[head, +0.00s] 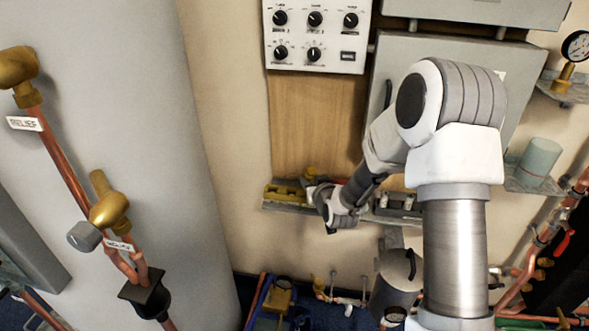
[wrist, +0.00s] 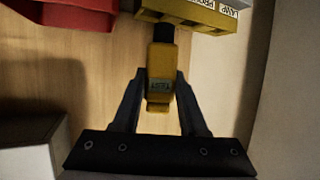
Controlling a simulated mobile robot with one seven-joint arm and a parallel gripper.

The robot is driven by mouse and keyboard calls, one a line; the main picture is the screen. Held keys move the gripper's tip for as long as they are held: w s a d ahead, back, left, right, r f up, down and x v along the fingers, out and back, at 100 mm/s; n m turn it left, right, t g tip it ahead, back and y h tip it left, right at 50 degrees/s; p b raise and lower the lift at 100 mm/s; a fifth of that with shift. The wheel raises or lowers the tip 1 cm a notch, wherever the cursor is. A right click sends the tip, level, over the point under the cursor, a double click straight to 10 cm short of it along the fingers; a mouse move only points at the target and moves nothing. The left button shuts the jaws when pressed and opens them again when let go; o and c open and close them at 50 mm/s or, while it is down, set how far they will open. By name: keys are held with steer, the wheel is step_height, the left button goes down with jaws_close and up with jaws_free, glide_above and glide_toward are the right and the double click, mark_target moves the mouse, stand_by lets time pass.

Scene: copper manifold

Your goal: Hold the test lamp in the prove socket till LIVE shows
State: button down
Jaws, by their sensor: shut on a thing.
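The test lamp (wrist: 160,80) is a yellow body with a dark end and a green label that appears to read TEST. My gripper (wrist: 160,73) is shut on it, one dark finger on each side. The lamp's dark end points at a yellow block (wrist: 190,14) with white labels, one reading LAMP and one apparently PROVE. The dark end meets or overlaps the block's edge; I cannot tell whether it is in a socket. In the head view, my gripper is at the shelf (head: 285,207), beside a yellow item (head: 285,193), and my wrist hides the lamp. No LIVE sign is readable.
A red object (wrist: 65,18) lies at the upper left of the wrist view, and a pale box (wrist: 30,150) at the lower left. In the head view, a knob panel (head: 316,35) hangs above the shelf and a grey cabinet (head: 510,85) stands behind my arm. Copper pipes run left and right.

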steer(key=shift+n+g+y, duration=0.3)
steer(key=shift+n+y, duration=0.3)
steer(key=shift+w+a+f+b, duration=0.2)
steer(key=shift+w+a+b, duration=0.05)
steer(key=shift+w+a, duration=0.6)
steer(key=shift+w+a+f+b, duration=0.15)
steer(key=shift+w+a+b, duration=0.15)
steer(key=shift+w+a, duration=0.55)
steer(key=shift+w+a+f+b, duration=0.25)
steer(key=shift+w+a, duration=0.45)
steer(key=shift+a, duration=0.3)
steer(key=shift+r, duration=0.1)
steer(key=shift+f+b, duration=0.25)
steer(key=shift+b, duration=0.6)
steer(key=shift+f+b, duration=1)
steer(key=shift+r, duration=0.1)
stand_by(0.3)
step_height(320, 180, up, 4)
steer(key=shift+r+p, duration=0.2)
steer(key=shift+p, duration=0.75)
steer(key=shift+s, duration=0.1)
